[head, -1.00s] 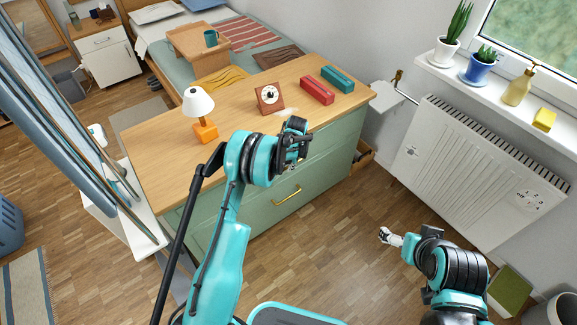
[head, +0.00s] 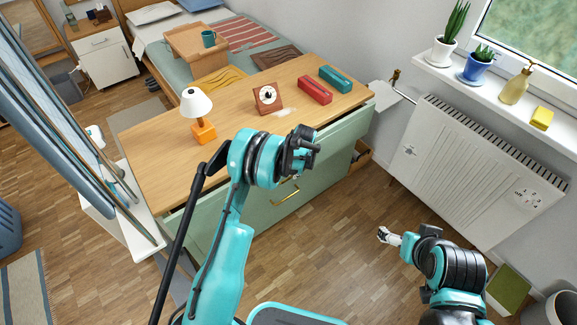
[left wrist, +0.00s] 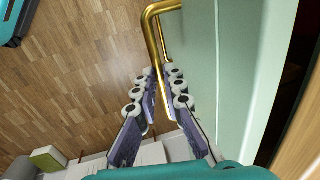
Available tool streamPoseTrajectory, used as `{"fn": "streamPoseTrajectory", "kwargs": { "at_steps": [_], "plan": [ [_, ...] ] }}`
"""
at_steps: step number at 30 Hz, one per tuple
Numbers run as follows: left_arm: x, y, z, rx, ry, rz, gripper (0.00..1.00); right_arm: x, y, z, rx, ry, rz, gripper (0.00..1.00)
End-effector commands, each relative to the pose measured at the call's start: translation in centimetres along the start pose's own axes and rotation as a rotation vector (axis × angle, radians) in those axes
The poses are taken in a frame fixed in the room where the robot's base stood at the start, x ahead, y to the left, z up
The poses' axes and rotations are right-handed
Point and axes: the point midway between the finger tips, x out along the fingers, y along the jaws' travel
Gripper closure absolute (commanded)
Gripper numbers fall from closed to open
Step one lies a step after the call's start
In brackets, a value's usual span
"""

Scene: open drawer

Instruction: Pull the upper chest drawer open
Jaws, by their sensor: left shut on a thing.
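The green chest has a wooden top (head: 235,113). Its upper drawer (head: 343,140) stands partly out, with a gap under the top's front edge. In the left wrist view the drawer's pale green front (left wrist: 203,70) runs beside a brass handle (left wrist: 153,28). My left gripper (left wrist: 163,84) is shut on that handle, one finger on each side. In the head view my left gripper (head: 304,143) is in front of the drawer, and my arm hides the upper handle. My right gripper (head: 388,237) hangs over the floor, away from the chest, too small to read.
A lower drawer has its own brass handle (head: 286,194). On the top stand a lamp (head: 197,108), a clock (head: 267,98), a red box (head: 315,90) and a teal box (head: 335,79). A radiator (head: 480,155) is at right. Wood floor in front is clear.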

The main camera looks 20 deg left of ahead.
Motion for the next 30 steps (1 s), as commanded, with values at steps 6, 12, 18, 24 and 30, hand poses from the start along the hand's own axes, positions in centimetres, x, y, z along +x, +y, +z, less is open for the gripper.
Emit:
{"fn": "streamPoseTrajectory", "kwargs": {
  "at_steps": [6, 12, 18, 24, 30],
  "plan": [
    [-1.2, 6.1, -0.1, 0.006, 0.001, 0.003, 1.00, 0.0, 0.0, 0.0, 0.000, 0.000, 0.000, 0.13],
    [-2.2, 11.7, -0.1, 0.006, 0.000, 0.003, 1.00, 0.0, 0.0, 0.0, 0.000, 0.000, 0.000, 0.13],
    [-3.2, 17.1, -0.2, 0.006, 0.000, 0.002, 1.00, 0.0, 0.0, 0.0, 0.000, 0.000, 0.000, 0.13],
    [-4.2, 21.8, -0.2, 0.006, -0.001, 0.002, 1.00, 0.0, 0.0, 0.0, 0.000, 0.000, 0.000, 0.13],
    [-4.8, 25.1, -0.2, 0.004, 0.000, 0.001, 1.00, 0.0, 0.0, 0.0, 0.000, 0.000, 0.000, 0.13]
  ]
}}
